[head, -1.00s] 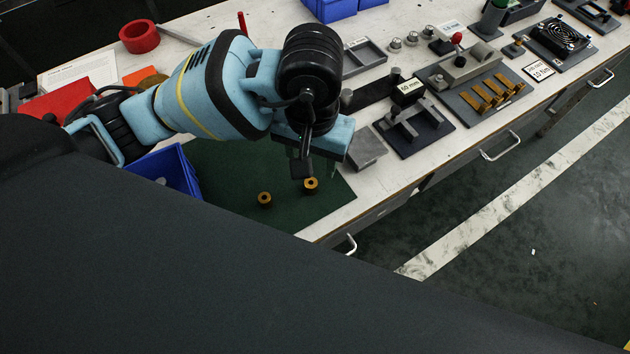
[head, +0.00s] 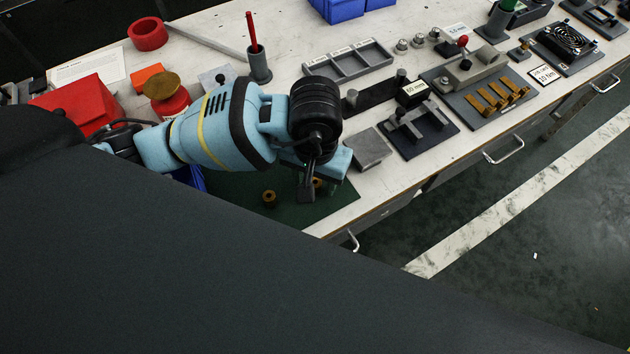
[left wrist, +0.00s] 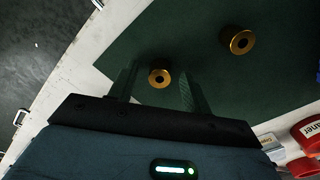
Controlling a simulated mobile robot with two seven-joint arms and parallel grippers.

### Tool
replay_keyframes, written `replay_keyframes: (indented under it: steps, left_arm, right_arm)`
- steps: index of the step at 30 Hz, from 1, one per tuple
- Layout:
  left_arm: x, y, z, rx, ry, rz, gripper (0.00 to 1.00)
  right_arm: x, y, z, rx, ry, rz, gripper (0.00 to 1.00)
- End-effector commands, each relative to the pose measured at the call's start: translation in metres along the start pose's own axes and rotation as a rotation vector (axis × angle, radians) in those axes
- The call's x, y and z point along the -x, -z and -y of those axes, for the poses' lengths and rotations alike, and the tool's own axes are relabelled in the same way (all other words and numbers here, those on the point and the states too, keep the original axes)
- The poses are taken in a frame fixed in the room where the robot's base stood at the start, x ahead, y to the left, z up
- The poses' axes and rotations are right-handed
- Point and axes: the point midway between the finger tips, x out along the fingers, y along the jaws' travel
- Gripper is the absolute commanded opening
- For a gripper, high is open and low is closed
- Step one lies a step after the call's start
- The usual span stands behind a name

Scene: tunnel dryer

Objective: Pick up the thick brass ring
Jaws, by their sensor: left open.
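Two brass rings lie on the dark green mat (head: 235,187). One ring (head: 269,198) stands clear to the left in the head view; it is at the upper right of the left wrist view (left wrist: 239,41). The other ring (head: 318,183) is partly hidden by my left gripper (head: 308,190) in the head view. In the left wrist view this ring (left wrist: 160,78) shows between the two open fingers, with gaps at both sides. I cannot tell for sure which ring is thicker. My right gripper is out of view.
A blue bin, mostly hidden by my left arm, stands left of the mat. A grey block (head: 370,149) and a black fixture (head: 419,130) stand to the right. The mat's front is clear.

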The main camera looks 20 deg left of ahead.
Motion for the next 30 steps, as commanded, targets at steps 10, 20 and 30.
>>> replay_keyframes:
  steps: [10,20,30]
  left_arm:
    - [-0.0043,0.0004,-0.0001,-0.001,0.0,-0.002,0.43]
    - [-0.0041,0.0003,0.0,-0.001,0.0,-0.002,0.0]
    - [-0.0015,0.0007,0.0,-0.001,-0.001,-0.003,0.0]
  right_arm:
    - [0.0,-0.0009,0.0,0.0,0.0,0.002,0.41]
    - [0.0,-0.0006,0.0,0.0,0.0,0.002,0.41]
    - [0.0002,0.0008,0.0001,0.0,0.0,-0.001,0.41]
